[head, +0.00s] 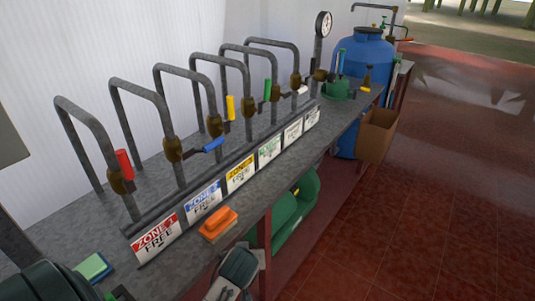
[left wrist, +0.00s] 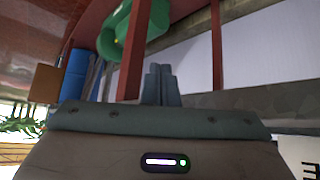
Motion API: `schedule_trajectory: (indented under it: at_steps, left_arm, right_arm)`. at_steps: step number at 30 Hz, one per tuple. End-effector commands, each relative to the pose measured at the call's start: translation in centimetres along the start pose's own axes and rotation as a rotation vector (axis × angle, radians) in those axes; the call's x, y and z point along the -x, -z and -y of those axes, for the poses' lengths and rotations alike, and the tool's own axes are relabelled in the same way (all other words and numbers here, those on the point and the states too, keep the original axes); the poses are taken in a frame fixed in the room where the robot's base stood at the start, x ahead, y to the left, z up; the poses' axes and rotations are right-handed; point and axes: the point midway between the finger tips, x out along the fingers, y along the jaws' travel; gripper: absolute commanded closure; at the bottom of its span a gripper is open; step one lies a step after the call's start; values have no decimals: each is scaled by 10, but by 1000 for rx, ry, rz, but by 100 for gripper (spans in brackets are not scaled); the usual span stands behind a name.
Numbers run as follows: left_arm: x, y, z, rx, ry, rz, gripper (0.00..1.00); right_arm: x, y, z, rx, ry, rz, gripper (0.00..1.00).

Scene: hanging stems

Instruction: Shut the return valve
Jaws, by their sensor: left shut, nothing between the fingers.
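A row of bent grey pipes with brass valves stands on the bench in the head view. The valve handles are red (head: 124,163), blue (head: 213,145), yellow (head: 230,108), green (head: 267,90) and white (head: 302,90). The red, yellow and green handles point up; the blue and white lie sideways. I cannot read which valve is the return; the far labels (head: 293,132) are too small. My left gripper (left wrist: 162,72) is shut and empty in the left wrist view. In the head view it appears low, in front of the bench edge, apart from the valves. My right gripper is out of view.
An orange block (head: 217,222) and a green-blue sponge (head: 94,267) lie on the bench (head: 70,222). A gauge (head: 323,24) stands at the far end. A blue barrel (head: 362,65) and cardboard box (head: 376,137) stand beyond. Red tiled floor (head: 440,200) is clear at right.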

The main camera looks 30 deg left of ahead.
Motion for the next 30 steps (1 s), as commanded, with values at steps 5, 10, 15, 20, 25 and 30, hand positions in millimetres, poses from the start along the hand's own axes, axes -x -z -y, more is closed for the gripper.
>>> schedule_trajectory:
  at_steps: [5, 10, 15, 20, 25, 30]
  left_arm:
    - [25, 58, -10, 204, 13, -113, 100]
    - [23, 102, -23, 381, 17, -212, 100]
    - [25, 161, -42, 605, -4, -344, 100]
    - [42, 244, -68, 908, -74, -524, 100]
    - [76, 332, -91, 1222, -204, -716, 100]
    - [105, 382, -104, 1401, -314, -823, 100]
  right_arm:
    - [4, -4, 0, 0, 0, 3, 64]
    - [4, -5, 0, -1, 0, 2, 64]
    - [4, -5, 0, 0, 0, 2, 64]
    - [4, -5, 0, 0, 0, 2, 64]
    - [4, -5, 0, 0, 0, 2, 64]
    - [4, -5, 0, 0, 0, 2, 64]
